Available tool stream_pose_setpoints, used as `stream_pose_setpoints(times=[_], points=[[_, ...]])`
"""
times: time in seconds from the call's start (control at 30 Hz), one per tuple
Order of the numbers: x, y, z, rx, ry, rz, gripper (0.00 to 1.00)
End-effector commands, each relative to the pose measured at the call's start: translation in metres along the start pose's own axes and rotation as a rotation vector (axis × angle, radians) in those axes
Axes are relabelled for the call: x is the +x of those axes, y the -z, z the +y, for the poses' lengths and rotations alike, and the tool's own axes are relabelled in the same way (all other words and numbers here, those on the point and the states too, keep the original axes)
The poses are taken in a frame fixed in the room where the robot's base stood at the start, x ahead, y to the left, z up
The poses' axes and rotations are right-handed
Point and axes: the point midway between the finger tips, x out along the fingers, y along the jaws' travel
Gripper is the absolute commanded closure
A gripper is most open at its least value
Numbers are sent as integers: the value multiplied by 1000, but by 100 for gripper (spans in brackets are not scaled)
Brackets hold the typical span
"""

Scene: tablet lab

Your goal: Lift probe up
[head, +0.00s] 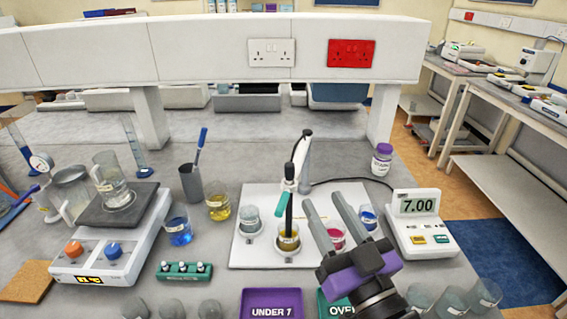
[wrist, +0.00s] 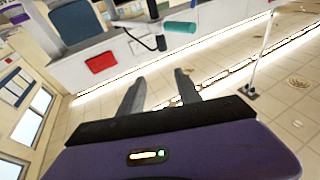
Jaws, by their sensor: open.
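The probe (head: 289,212) is a dark upright rod at a white stand (head: 304,165). Its lower end is in a small beaker of yellowish liquid (head: 289,240) on a white board. A teal handle-like piece (head: 283,204) sits beside the probe's upper part; a teal cylinder (wrist: 180,27) shows in the wrist view next to a dark piece that I cannot identify surely. My gripper (head: 323,209) has a purple body and two grey fingers. It is open and empty, to the right of the probe and apart from it. In the wrist view my gripper (wrist: 158,80) has clear space between its fingers.
Beakers with red (head: 337,236) and blue (head: 368,217) liquid stand close to my gripper. A meter (head: 424,222) reading 7.00 is at the right. A purple tray (head: 272,304) lies in front. A hotplate (head: 110,235) and more beakers stand at the left.

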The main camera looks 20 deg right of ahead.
Motion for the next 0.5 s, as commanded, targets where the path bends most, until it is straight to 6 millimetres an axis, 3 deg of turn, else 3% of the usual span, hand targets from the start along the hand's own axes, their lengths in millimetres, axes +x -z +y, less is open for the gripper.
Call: stream_pose_setpoints(times=[0.1, 0.3, 0.37, 0.5], points=[[36, 16, 0, 1, 7, 14, 60], [80, 32, -3, -1, 26, -35, 60], [88, 29, -5, -2, 35, -74, 60], [87, 2, -8, -7, 49, -189, 60]])
